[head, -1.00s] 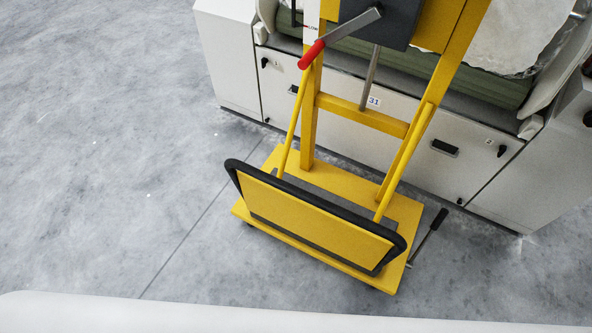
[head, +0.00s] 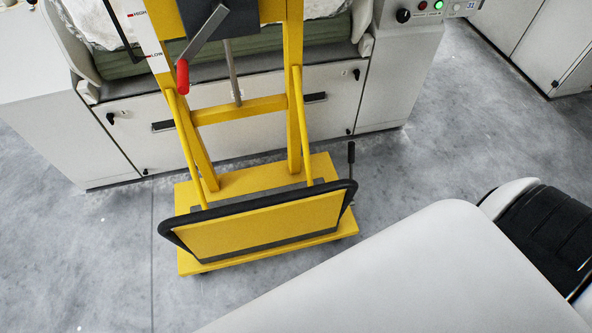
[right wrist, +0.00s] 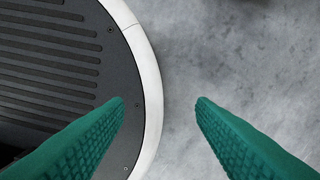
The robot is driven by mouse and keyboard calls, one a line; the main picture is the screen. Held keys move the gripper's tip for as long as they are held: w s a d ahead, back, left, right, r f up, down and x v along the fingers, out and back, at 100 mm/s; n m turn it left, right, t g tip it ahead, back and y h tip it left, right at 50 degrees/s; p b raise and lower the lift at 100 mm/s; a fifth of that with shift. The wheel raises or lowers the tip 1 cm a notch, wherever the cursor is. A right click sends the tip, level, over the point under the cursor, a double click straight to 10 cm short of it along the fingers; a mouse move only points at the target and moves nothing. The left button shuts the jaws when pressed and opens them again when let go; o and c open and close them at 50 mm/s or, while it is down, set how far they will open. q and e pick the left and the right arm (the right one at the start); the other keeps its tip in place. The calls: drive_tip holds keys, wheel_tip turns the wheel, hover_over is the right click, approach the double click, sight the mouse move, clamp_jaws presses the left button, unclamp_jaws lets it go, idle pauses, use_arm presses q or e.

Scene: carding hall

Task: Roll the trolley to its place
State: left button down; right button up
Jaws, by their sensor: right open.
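The yellow trolley (head: 262,178) stands upright on the floor in the head view, close in front of a white machine. Its push handle (head: 258,218) has a black padded rim and faces me. A crank with a red grip (head: 183,77) is on its upper frame, and a dark lever (head: 351,160) stands at the right of its base. My right gripper (right wrist: 160,105) shows in the right wrist view with two green fingers wide apart. Nothing is between them but bare floor and the edge of a round dark base. My left gripper is not in view.
The white machine (head: 235,125) with doors and a green lamp runs behind the trolley. Another white cabinet (head: 545,40) stands at the top right. Grey floor (head: 90,260) is clear at the lower left and between the machines at right.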

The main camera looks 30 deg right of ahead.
drive_tip(key=w+a+r+t+b, duration=0.15)
drive_tip(key=w+r, duration=0.25)
drive_tip(key=w, duration=0.7)
wheel_tip(320, 180, up, 38)
drive_tip(key=m+t+h+b, duration=0.2)
drive_tip(key=t+b, duration=0.1)
drive_tip(key=t, duration=0.7)
hover_over(300, 193)
drive_tip(key=shift+r, duration=0.15)
drive_tip(key=w+a+r+t+y, duration=0.2)
drive_tip(key=w+r+t, duration=0.25)
drive_tip(key=r, duration=0.45)
drive_tip(key=s+a+r+n+g+y, duration=0.1)
drive_tip(key=s+a+r+n+y, duration=0.3)
drive_tip(key=a+r+n+y, duration=0.9)
drive_tip(key=s+f+n+g+h, duration=0.1)
drive_tip(key=s+f+n+g, duration=0.1)
drive_tip(key=f+g, duration=0.45)
drive_tip(key=s+f+n+g, duration=0.1)
drive_tip(key=f+n+g, duration=0.2)
drive_tip(key=f+g, duration=0.35)
drive_tip(key=w+d+f+m+h, duration=0.1)
drive_tip(key=d+f+m+h, duration=0.2)
drive_tip(key=d+f+h, duration=0.5)
drive_tip(key=d+f, duration=0.1)
drive_tip(key=d, duration=0.4)
drive_tip(key=shift+w+d, duration=0.25)
drive_tip(key=shift+d, duration=0.15)
